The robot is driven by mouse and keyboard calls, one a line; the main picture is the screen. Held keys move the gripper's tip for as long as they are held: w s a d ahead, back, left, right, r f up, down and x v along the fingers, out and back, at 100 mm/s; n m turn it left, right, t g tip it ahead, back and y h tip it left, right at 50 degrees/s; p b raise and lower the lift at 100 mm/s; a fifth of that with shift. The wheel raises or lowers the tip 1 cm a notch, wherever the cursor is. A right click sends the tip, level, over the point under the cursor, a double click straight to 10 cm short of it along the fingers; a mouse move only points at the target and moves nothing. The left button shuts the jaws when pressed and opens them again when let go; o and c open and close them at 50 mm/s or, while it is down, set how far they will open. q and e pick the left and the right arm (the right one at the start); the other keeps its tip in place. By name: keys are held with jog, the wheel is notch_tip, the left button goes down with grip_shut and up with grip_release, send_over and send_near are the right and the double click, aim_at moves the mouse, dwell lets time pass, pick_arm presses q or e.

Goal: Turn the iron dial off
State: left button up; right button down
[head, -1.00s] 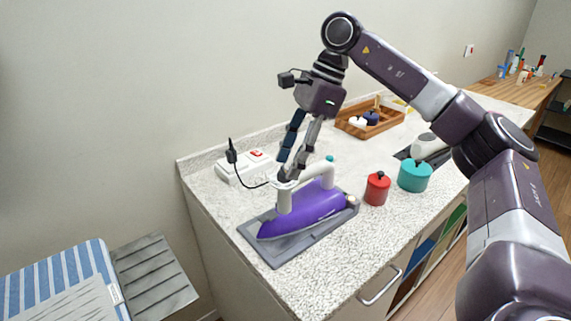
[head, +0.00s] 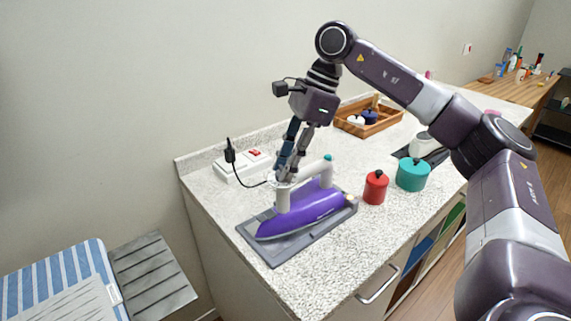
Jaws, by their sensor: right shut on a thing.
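A purple iron (head: 302,214) with a white handle lies on a grey rest (head: 274,253) on the speckled counter. My right gripper (head: 281,179) is at the left end of the iron's handle, pointing down. Its fingers are close together, shut on the small dial (head: 279,182) there; the dial is mostly hidden by the fingertips. A teal knob shows at the handle's other end. My left gripper is not in the head view.
A white socket box (head: 240,166) with a red switch and a black plug stands behind the iron. A red pot (head: 375,187) and a teal pot (head: 412,174) stand to the right. A wooden tray (head: 369,118) lies farther back. Striped towels (head: 60,280) are at lower left.

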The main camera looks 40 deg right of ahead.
jog(key=m+t+b, duration=0.1)
jog(key=m, duration=0.2)
jog(key=shift+s+f, duration=0.1)
jog(key=m+t+h, duration=0.1)
jog(key=m, duration=0.2)
jog(key=shift+a+m+b, duration=0.15)
jog(key=shift+m+b, duration=0.15)
jog(key=shift+b, duration=0.1)
jog(key=m+t+h, duration=0.1)
jog(key=m, duration=0.2)
jog(key=shift+s+a+m, duration=0.1)
jog(key=shift+m, duration=0.2)
jog(key=shift+m+h, duration=0.9)
jog(key=shift+m, duration=1)
jog(key=c, duration=1.6)
grip_release()
